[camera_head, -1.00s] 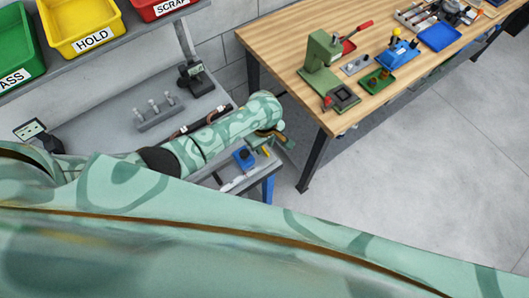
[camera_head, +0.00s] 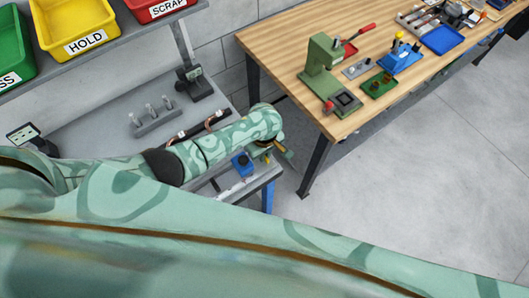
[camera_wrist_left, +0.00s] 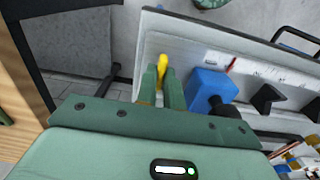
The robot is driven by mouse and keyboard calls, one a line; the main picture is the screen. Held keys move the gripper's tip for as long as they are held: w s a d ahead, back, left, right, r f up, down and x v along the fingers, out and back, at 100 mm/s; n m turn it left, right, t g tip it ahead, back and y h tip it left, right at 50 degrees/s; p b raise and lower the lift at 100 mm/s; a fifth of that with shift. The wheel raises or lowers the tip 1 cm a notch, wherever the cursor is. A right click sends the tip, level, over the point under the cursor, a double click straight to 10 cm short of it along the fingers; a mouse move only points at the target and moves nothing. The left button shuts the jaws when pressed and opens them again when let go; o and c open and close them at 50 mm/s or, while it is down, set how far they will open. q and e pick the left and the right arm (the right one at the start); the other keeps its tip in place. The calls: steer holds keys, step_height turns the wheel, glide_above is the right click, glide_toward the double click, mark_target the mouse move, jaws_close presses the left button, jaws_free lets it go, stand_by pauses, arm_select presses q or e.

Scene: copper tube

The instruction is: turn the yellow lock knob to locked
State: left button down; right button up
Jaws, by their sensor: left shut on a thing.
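The yellow lock knob (camera_wrist_left: 162,67) shows in the left wrist view as a small upright yellow piece at the edge of a light grey plate. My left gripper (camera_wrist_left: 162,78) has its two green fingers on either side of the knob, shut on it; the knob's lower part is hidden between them. In the head view my left gripper (camera_head: 282,151) is at the front end of the grey bench, just right of a blue block (camera_head: 242,165). The knob cannot be made out clearly there. My right gripper is not in view.
The blue block with a black knob (camera_wrist_left: 212,88) stands close right of the fingers in the left wrist view. The grey bench (camera_head: 95,130) carries a rack of pegs (camera_head: 155,118). A wooden table (camera_head: 290,50) with a green press (camera_head: 322,65) stands to the right, with bare floor before it.

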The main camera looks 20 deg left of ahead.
arm_select(q)
steer(key=shift+d+r+m+p, duration=0.15)
steer(key=shift+r+m+p, duration=0.15)
steer(key=shift+m+p, duration=1.3)
steer(key=shift+f+m+p, duration=0.1)
steer(key=shift+m+p, duration=0.4)
steer(key=shift+p, duration=0.35)
steer(key=m, duration=0.3)
steer(key=shift+f+m, duration=0.15)
steer(key=shift+m, duration=0.15)
steer(key=m, duration=0.3)
steer(key=shift+m+p, duration=0.3)
steer(key=shift+p, duration=0.05)
steer(key=m, duration=0.6)
steer(key=shift+m, duration=0.4)
steer(key=c, duration=1.5)
jaws_free()
